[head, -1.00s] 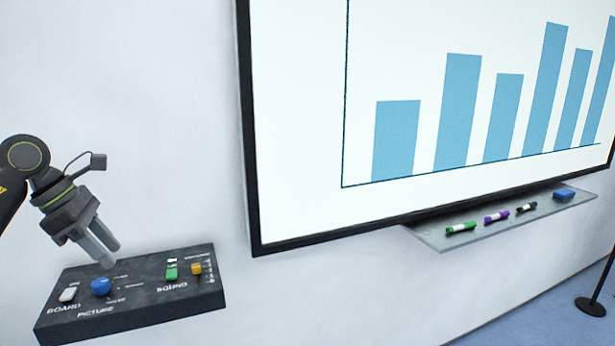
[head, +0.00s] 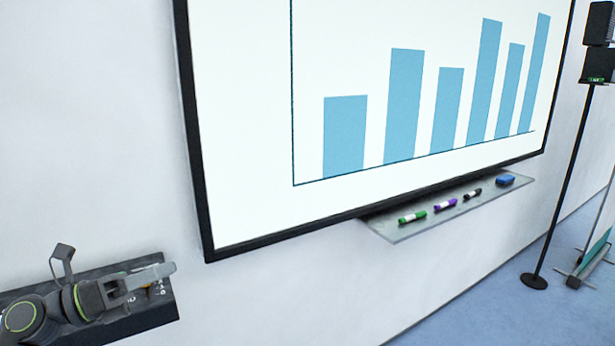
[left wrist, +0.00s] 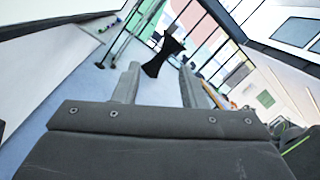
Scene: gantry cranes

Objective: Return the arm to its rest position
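My left arm comes in low at the left of the head view. Its gripper (head: 160,275) points right, in front of the dark control panel (head: 152,318) on the wall, and hides most of its knobs and labels. In the left wrist view the two fingers of this gripper (left wrist: 159,72) stand apart with nothing between them, so it is open and empty. The wrist camera looks out across the room, away from the panel. My right gripper is in neither view.
A large screen (head: 240,215) with a blue bar chart hangs on the wall. Below it a shelf (head: 395,233) holds markers and a blue eraser (head: 505,180). A speaker stand (head: 552,215) is at the right. A black draped table (left wrist: 160,58) stands farther off.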

